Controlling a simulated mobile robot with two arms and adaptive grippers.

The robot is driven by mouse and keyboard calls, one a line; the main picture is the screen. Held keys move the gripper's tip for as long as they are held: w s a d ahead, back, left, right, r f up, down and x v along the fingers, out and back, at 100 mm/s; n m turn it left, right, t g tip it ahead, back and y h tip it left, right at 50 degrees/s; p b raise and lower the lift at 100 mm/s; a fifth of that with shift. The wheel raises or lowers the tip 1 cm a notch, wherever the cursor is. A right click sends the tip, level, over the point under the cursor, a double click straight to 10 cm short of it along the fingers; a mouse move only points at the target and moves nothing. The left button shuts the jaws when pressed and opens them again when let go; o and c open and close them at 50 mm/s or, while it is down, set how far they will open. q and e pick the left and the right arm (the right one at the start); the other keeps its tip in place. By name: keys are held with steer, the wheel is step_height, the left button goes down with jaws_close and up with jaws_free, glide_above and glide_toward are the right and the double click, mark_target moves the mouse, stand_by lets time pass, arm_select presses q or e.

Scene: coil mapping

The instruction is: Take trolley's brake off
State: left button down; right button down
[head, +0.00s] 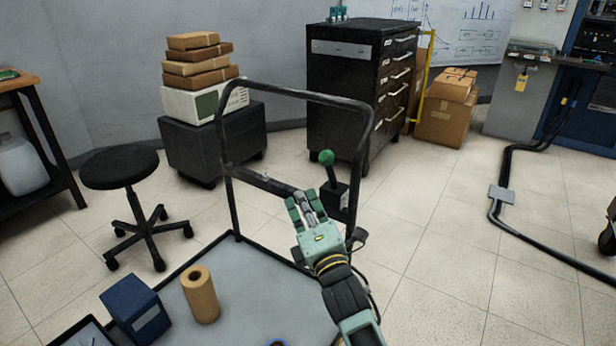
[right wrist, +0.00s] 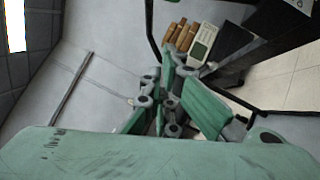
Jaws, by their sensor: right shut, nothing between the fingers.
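The trolley has a black tube handle frame (head: 228,185) and a grey deck (head: 255,285). A brake lever with a green ball knob (head: 326,157) stands on a black housing (head: 335,198) at the right side of the frame. The lever leans a little to the left at its top. My right gripper (head: 305,198) is shut and empty, just left of the housing and below the knob. I cannot tell whether it touches the housing. Its fingers (right wrist: 165,103) also show in the right wrist view, where the knob is not seen. My left gripper is not in view.
A brown roll (head: 200,294) and a blue box (head: 135,308) stand on the deck. A black stool (head: 120,167) is at the left. A drawer cabinet (head: 340,92) stands behind the trolley. A black floor cable (head: 498,185) runs at the right; floor between is clear.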

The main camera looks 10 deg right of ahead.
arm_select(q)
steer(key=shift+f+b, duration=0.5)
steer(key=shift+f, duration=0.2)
arm_select(e)
steer(key=w+d+r, duration=0.2)
steer(key=w, duration=0.5)
steer(key=shift+d+r, duration=0.3)
steer(key=shift+d, duration=0.05)
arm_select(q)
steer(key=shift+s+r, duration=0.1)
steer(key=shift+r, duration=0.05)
arm_select(e)
steer(key=shift+w, duration=0.1)
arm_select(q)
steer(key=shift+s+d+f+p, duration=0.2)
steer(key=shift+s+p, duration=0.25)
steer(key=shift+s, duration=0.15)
arm_select(e)
steer(key=shift+w+d+r+m, duration=0.1)
steer(key=shift+d+r+m, duration=0.1)
steer(key=shift+r+m, duration=0.1)
